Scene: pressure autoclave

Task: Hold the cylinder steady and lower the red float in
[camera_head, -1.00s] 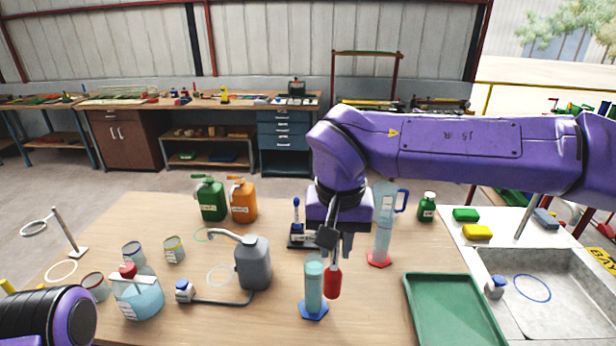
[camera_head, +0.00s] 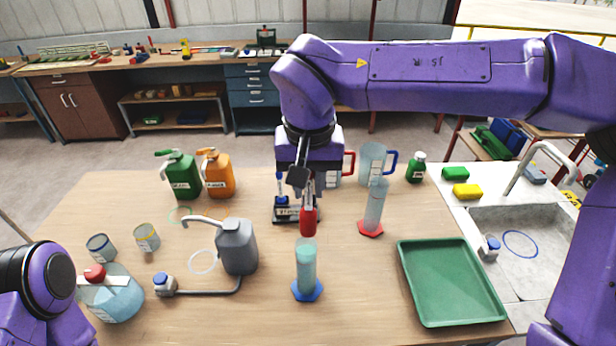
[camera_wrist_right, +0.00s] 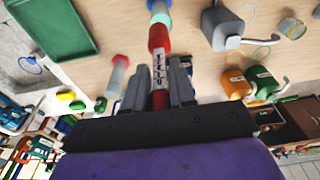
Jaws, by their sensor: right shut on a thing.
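The cylinder (camera_head: 306,268) with teal liquid and a blue foot stands upright near the table's front middle. My right gripper (camera_head: 306,186) is shut on the thin stem of the red float (camera_head: 308,221), which hangs upright with its lower end close to the cylinder's mouth. Whether its tip is inside the mouth, I cannot tell. In the right wrist view, the fingers (camera_wrist_right: 160,76) grip the patterned stem, and the float (camera_wrist_right: 158,38) lines up with the cylinder (camera_wrist_right: 160,10). My left arm shows at the lower left, but its gripper is out of view.
A clear cylinder with a red foot (camera_head: 371,228) stands to the right, near the green tray (camera_head: 452,312). A grey can (camera_head: 238,246) stands to the left. A small stand (camera_head: 290,210) is behind the float. A round flask (camera_head: 112,300) is at the front left.

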